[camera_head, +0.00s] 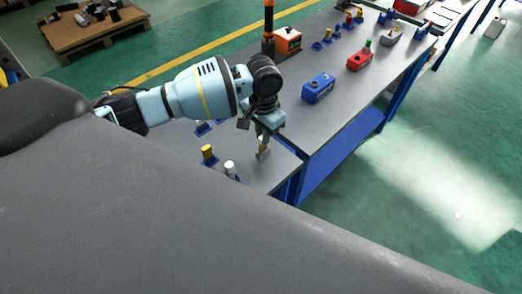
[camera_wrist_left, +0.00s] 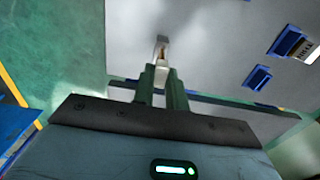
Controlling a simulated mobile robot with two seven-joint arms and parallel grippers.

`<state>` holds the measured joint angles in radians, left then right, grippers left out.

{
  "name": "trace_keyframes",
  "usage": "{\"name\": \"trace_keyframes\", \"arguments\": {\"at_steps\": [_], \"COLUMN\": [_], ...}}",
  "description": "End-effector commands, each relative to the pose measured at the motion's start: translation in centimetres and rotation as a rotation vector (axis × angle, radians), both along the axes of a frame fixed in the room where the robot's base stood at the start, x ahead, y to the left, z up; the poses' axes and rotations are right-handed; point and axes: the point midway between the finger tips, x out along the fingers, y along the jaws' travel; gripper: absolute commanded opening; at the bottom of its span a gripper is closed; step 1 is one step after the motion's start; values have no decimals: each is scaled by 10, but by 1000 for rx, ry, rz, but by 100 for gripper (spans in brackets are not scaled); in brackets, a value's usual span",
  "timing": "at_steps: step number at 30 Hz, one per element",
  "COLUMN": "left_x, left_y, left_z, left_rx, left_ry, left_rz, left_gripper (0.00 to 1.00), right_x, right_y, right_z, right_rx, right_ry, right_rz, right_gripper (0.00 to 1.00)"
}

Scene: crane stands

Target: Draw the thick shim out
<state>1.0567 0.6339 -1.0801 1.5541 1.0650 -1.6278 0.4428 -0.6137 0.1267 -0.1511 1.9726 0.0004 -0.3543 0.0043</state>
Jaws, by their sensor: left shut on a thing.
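My left gripper (camera_head: 264,138) points down at the front part of the grey bench. In the left wrist view its two dark green fingers (camera_wrist_left: 161,76) are shut on a small pale grey piece (camera_wrist_left: 161,73), which I take to be the thick shim. Just beyond the fingertips is a small grey block (camera_wrist_left: 162,40) with a brass-coloured part (camera_wrist_left: 162,52) beside it. In the head view the grey block (camera_head: 263,156) shows below the fingers, close to the bench edge. I cannot tell whether the piece still touches the block. My right gripper is not in view.
On the grey bench (camera_head: 180,159), a yellow peg (camera_head: 207,151) and a white peg (camera_head: 230,167) stand in blue holders left of the gripper. A blue box (camera_head: 318,88), a red box (camera_head: 359,56) and an orange box (camera_head: 288,40) stand further back. The bench's right edge is close.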

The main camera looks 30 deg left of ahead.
Motion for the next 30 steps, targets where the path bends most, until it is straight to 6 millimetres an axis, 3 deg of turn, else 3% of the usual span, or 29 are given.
{"name": "trace_keyframes", "arguments": {"at_steps": [16,30], "left_x": [0,-7], "left_y": [0,-3], "left_z": [23,32], "left_rx": [-1,-5], "left_ry": [-1,0], "left_rz": [0,24], "left_gripper": [0,0], "right_x": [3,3], "right_y": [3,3], "right_z": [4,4], "right_rx": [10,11], "right_ry": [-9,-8], "right_rz": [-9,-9], "right_gripper": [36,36]}}
